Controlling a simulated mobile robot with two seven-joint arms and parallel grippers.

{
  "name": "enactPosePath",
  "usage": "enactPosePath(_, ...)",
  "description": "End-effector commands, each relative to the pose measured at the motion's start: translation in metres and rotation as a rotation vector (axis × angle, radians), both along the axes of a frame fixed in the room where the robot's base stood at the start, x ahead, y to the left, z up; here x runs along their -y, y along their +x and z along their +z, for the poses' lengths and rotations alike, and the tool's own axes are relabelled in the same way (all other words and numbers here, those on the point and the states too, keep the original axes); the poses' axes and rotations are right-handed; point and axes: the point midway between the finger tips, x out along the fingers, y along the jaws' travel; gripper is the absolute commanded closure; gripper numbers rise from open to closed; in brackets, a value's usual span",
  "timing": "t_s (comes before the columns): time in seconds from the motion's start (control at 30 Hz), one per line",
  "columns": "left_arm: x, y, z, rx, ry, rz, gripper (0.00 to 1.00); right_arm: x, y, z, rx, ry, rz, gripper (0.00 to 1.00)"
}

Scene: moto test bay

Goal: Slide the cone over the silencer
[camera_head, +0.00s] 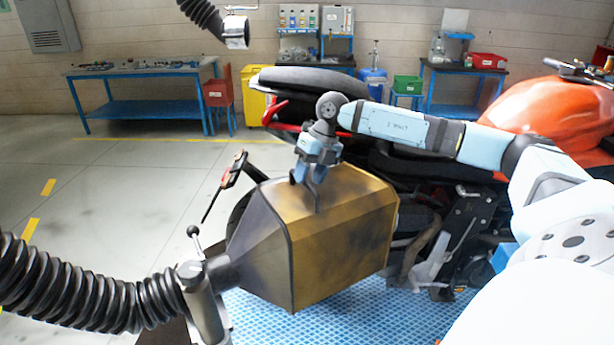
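The cone (340,235) is a large yellow-brown angular hood in the middle of the view. Its dark tapered end (258,238) points left and joins a pipe at a metal stand. Its wide end faces right, towards the motorcycle (535,115). The silencer cannot be made out; the cone hides that area, so I cannot tell whether it is inside. My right gripper (306,192) points down at the cone's upper left edge, with its fingers at or just in front of the surface. Whether they are shut on the cone is unclear. My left gripper is not in view.
A black ribbed hose (75,288) runs from the left to the metal stand (203,300). A blue grid mat (370,318) lies under the cone. Open floor (110,215) lies at left. Another hose hangs above.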

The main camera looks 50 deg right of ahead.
Motion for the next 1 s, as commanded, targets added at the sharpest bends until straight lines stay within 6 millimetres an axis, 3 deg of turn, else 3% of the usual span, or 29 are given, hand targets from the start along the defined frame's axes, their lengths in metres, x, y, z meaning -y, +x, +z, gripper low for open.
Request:
enactPosePath(0.37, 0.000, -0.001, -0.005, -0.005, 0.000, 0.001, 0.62, 0.001, -0.001, 0.006, 0.000, 0.003, 0.001, 0.58)
enactPosePath(0.47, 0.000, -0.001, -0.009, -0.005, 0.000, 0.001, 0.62, 0.007, -0.002, 0.020, 0.001, 0.002, 0.001, 0.58)
enactPosePath(0.8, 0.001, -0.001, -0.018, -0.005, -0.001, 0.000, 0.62, 0.034, -0.011, 0.092, 0.003, 0.003, 0.000, 0.58)
enactPosePath(1.0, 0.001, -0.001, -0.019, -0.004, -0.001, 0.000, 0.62, 0.044, -0.014, 0.119, 0.002, 0.004, 0.001, 0.58)
